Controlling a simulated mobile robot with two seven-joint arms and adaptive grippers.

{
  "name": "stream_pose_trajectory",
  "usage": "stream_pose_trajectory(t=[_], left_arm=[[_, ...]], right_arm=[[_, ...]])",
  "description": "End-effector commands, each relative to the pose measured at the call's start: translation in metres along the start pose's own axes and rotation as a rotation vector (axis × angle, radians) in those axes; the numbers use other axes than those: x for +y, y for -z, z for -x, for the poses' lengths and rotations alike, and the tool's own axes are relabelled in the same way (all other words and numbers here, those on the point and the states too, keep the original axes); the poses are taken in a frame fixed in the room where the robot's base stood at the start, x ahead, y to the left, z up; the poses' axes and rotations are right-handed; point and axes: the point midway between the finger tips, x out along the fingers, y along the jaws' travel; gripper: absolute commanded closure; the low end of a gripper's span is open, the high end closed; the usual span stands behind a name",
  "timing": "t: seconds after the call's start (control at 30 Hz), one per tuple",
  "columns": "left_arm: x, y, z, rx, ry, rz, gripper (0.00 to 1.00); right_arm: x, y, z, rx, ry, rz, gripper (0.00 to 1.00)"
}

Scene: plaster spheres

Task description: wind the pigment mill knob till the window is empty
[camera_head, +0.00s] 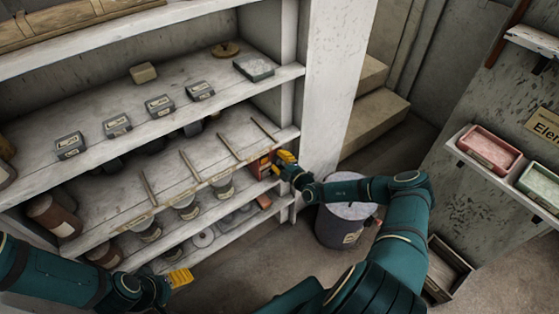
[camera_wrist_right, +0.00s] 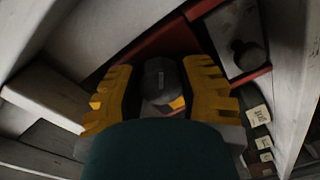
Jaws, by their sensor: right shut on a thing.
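The pigment mill (camera_head: 261,166) is a small red box at the right end of a shelf, partly hidden by my right gripper (camera_head: 286,158). In the right wrist view its red body (camera_wrist_right: 165,38) shows behind a dark grey knob (camera_wrist_right: 160,76). The yellow fingers of my right gripper stand on both sides of the knob and are shut on it. A pale panel with a dark round spot (camera_wrist_right: 243,55) lies to the right; I cannot tell whether it is the window or how full it is. My left gripper (camera_head: 180,277) is low at the left, its fingers unclear.
White shelves (camera_head: 225,91) hold small grey boxes, jars and tins. A white post (camera_head: 325,80) stands close to my right gripper. A grey bucket (camera_head: 340,228) with pale contents is on the floor below. Trays of pink (camera_head: 488,148) and green sit on the right wall.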

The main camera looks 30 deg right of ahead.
Motion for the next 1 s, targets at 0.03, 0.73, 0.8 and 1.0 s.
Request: stream_pose_trajectory(t=[0.03,0.73,0.8,1.0], left_arm=[[0.0,0.0,0.0,0.0,0.0,0.0,0.3],[0.0,0.0,0.0,0.0,0.0,0.0,0.3],[0.0,0.0,0.0,0.0,0.0,0.0,0.3],[0.0,0.0,0.0,0.0,0.0,0.0,0.3]], right_arm=[[0.002,0.0,-0.001,-0.001,-0.003,-0.001,0.98],[0.0,0.0,0.0,0.0,-0.001,-0.001,0.28],[0.0,0.0,0.002,0.0,0.0,-0.001,0.28],[0.0,-0.001,0.028,-0.002,0.001,-0.001,0.28]])
